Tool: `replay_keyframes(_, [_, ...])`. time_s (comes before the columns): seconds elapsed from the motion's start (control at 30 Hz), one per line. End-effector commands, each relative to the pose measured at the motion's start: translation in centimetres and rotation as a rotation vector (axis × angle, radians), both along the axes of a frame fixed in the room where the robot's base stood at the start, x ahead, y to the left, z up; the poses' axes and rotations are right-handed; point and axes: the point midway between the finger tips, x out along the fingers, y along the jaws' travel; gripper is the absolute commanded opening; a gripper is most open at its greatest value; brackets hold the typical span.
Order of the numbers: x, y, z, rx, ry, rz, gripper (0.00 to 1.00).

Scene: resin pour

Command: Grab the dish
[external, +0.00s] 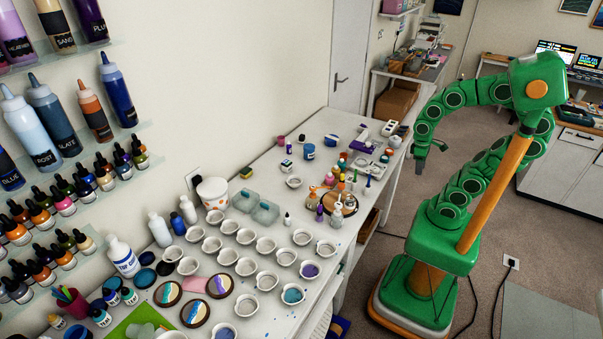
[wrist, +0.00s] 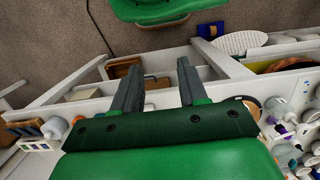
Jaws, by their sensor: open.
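Several small white dishes (external: 266,280) with pouring lips stand in rows on the white table; some hold coloured contents, such as a purple one (external: 310,270) and a teal one (external: 292,295). A single white dish (external: 294,182) stands farther back. I cannot tell which one is the dish meant. My gripper (external: 432,160) hangs in the air off the right side of the table's far half, apart from all dishes. In the wrist view my gripper (wrist: 155,72) is open, with nothing between its two dark fingers.
Translucent teal containers (external: 255,205) and a white bucket (external: 212,193) stand by the wall. Wall shelves hold bottles at left. Carpeted floor (external: 470,130) is open around my base.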

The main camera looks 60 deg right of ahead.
Motion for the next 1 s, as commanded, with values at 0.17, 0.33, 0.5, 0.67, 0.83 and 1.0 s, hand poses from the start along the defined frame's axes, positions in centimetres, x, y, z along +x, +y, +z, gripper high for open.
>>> replay_keyframes(0.17, [0.0, 0.0, 0.0, 0.000, 0.000, 0.000, 0.43])
replay_keyframes(0.33, [0.0, 0.0, 0.0, 0.000, 0.000, 0.000, 0.46])
replay_keyframes(0.5, [0.2, 0.2, 0.0, 0.005, 0.004, -0.004, 0.46])
replay_keyframes(0.67, [1.8, 1.2, 0.2, 0.040, 0.022, -0.031, 0.46])
replay_keyframes(0.83, [4.6, 3.2, 0.5, 0.103, 0.056, -0.081, 0.46])
replay_keyframes(1.0, [7.5, 5.0, 0.7, 0.165, 0.092, -0.135, 0.46])
